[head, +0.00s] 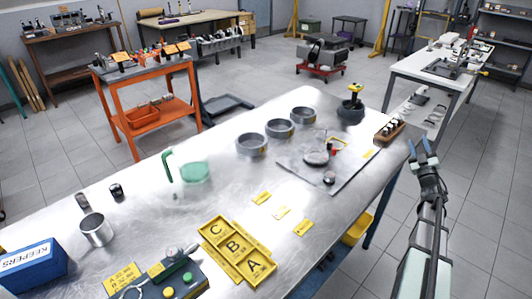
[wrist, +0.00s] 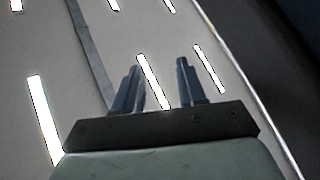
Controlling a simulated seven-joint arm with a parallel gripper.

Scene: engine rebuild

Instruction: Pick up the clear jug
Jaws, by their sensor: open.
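The clear jug (head: 195,172) appears to be the see-through vessel on the left half of the steel table in the head view. A pale green patch shows in it and a green upright handle (head: 168,165) stands at its left. Its clear walls are hard to make out. My gripper (head: 424,148) is beyond the table's right edge, far from the jug, open and empty. In the wrist view its two fingers (wrist: 158,68) stand apart with nothing between them, and the jug does not show there.
Near the jug are a metal cup (head: 96,230) and small dark cylinders. Several grey rings (head: 278,128) stand behind, right of it. Yellow lettered trays (head: 238,250) lie in front. A grey mat (head: 310,170) with parts and a wooden rack (head: 389,130) lie between jug and gripper.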

